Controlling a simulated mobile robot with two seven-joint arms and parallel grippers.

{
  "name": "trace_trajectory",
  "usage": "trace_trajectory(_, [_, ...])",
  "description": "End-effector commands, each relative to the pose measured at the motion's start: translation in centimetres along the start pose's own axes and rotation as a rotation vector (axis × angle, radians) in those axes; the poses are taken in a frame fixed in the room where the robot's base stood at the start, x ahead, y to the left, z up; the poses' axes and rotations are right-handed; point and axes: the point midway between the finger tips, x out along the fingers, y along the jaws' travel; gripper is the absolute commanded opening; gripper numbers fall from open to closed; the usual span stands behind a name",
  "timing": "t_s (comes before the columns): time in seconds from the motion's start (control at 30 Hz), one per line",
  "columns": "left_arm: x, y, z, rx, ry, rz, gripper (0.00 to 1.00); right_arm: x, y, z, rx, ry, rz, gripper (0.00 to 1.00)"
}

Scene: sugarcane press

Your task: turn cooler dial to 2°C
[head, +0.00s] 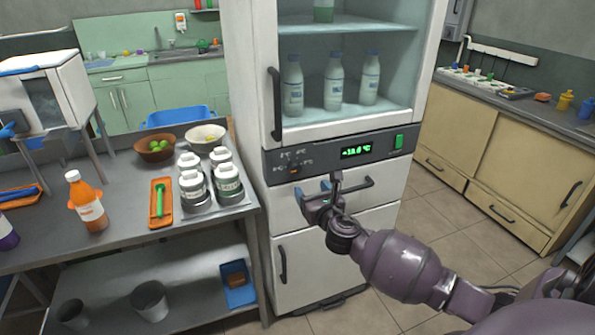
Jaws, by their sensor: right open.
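The white cooler (246,75) stands in the middle of the head view with its glass door shut. Its dark control panel (379,144) carries a lit green display (356,151) whose digits are too small to read surely. The dial (295,169) sits at the left of the panel among small temperature marks; its exact setting cannot be read. My right gripper (321,188) is open and empty, just below and right of the dial. My left gripper is not in view.
A metal table (120,240) on the left holds an orange bottle (87,202), several white jars (228,181) and bowls. The door's long vertical handle (275,103) is above the dial. Tiled floor (425,210) is clear right of the cooler, before beige cabinets (520,165).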

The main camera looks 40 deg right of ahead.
Motion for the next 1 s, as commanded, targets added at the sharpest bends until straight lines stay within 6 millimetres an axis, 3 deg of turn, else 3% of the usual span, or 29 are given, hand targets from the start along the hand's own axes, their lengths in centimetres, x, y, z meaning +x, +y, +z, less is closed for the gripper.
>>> trace_trajectory(0.6, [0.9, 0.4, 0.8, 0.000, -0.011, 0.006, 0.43, 8.7, 0.1, -0.3, 0.001, 0.003, 0.001, 0.68])
trace_trajectory(1.0, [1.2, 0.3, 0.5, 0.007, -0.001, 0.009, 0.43, 10.5, 0.0, -0.1, 0.001, 0.001, 0.001, 0.68])
